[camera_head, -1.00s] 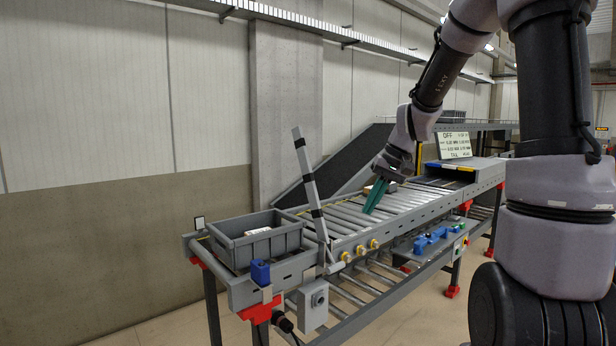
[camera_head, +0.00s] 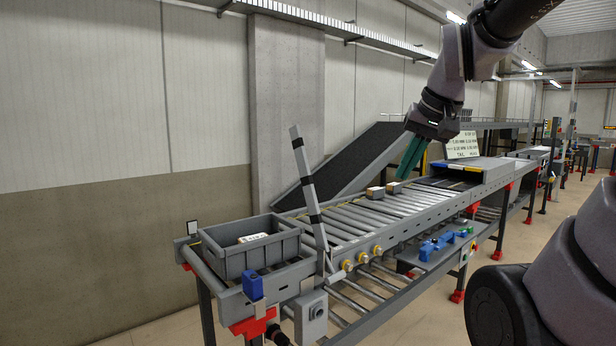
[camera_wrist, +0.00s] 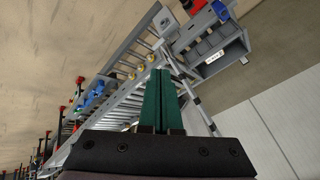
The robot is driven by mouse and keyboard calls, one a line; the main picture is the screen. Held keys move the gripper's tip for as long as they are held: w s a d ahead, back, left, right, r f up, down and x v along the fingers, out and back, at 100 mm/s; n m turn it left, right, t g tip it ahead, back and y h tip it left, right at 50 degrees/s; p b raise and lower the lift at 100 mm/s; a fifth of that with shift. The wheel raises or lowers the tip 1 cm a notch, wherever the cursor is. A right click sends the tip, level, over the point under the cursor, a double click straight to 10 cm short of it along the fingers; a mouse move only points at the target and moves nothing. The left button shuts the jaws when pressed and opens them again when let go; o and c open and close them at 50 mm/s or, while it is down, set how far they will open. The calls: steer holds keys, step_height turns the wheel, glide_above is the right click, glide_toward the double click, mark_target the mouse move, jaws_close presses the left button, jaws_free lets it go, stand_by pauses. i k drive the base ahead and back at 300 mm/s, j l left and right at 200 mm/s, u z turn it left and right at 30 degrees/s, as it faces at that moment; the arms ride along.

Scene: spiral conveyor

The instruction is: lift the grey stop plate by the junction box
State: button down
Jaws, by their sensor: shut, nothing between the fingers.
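A long grey bar with black bands (camera_head: 308,190), which looks like the stop plate, stands raised at the near end of the roller conveyor. It leans to the left, with its foot beside the grey junction box (camera_head: 311,316). The banded bar also shows in the wrist view (camera_wrist: 201,108), beyond my fingers. My gripper (camera_head: 406,177) has green fingers, shut and empty. It hangs above the far part of the rollers, well apart from the bar. The closed fingers also show in the wrist view (camera_wrist: 159,78).
A grey crate (camera_head: 250,262) with a white item inside sits left of the bar. A blue device (camera_head: 252,287) is clamped at the near end. Yellow-ringed knobs (camera_head: 362,257) line the front rail.

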mark_target(298, 141)
steer(key=i+l, duration=0.25)
steer(key=i, duration=0.2)
steer(key=i+l, duration=0.2)
steer(key=i, duration=0.3)
steer(key=u, duration=0.05)
